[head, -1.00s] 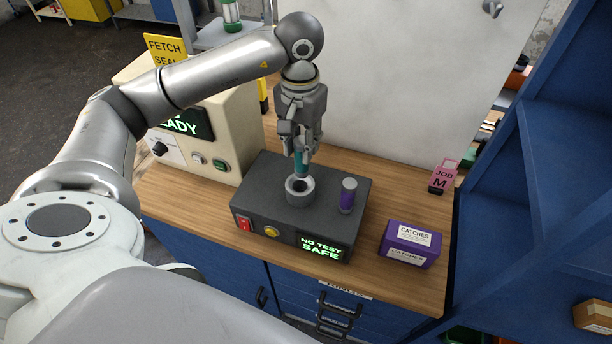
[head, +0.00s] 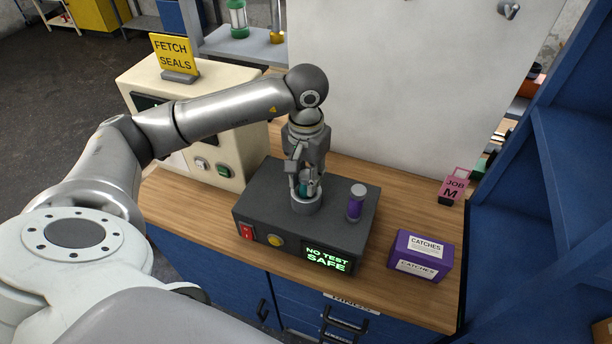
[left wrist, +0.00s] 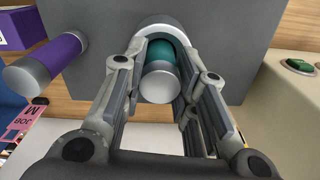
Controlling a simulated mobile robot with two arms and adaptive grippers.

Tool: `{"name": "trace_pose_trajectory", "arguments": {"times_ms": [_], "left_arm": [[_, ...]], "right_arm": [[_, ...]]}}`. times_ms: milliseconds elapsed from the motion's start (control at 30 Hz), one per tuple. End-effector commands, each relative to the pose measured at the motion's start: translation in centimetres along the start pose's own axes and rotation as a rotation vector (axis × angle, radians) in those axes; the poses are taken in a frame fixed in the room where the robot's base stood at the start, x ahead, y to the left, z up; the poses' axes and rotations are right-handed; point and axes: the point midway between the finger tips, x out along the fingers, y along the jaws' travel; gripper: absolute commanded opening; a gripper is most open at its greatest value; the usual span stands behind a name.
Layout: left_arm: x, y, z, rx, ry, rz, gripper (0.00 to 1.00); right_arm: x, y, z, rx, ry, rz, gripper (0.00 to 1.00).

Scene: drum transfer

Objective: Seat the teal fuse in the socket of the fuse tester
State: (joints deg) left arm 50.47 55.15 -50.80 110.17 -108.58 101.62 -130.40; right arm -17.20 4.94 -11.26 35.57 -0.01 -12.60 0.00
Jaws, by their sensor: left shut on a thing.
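The dark grey fuse tester (head: 262,205) sits on the wooden bench with its screen reading "NO TEST SAFE". Its round grey socket (head: 306,207) is on top. My left gripper (head: 306,188) points down right above the socket, shut on the teal fuse (left wrist: 160,68). In the left wrist view the fuse lies between the fingers (left wrist: 158,90), its far end within the socket ring (left wrist: 165,24). How deep it sits is hidden. A purple fuse (head: 356,203) with silver ends stands on the tester, to the right of the socket. My right gripper is not in view.
A purple "CATCHES" box (head: 420,256) and a pink "JOB M" tag (head: 453,188) are on the bench to the right. A cream machine (head: 225,150) with a yellow "FETCH SEALS" sign (head: 172,52) stands left. Blue shelving (head: 560,200) rises at the right.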

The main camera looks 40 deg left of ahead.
Motion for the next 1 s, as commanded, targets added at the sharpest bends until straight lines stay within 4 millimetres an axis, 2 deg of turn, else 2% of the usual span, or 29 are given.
{"name": "trace_pose_trajectory", "arguments": {"times_ms": [33,200,667,767,1000], "left_arm": [[0.2,0.0,0.0,0.0,0.0,0.0,0.28],[0.1,0.0,0.0,0.0,0.0,0.0,0.48],[-0.5,0.0,0.0,0.0,0.002,0.0,0.48],[-1.6,0.0,-0.2,0.0,0.006,0.001,0.48],[-5.9,0.0,-0.2,0.0,0.007,0.001,0.48]], "right_arm": [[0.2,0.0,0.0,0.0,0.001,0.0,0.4],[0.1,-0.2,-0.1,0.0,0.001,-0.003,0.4],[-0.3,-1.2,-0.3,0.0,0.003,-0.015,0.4],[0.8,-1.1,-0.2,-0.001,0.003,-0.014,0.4],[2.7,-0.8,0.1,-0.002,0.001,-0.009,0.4]]}}
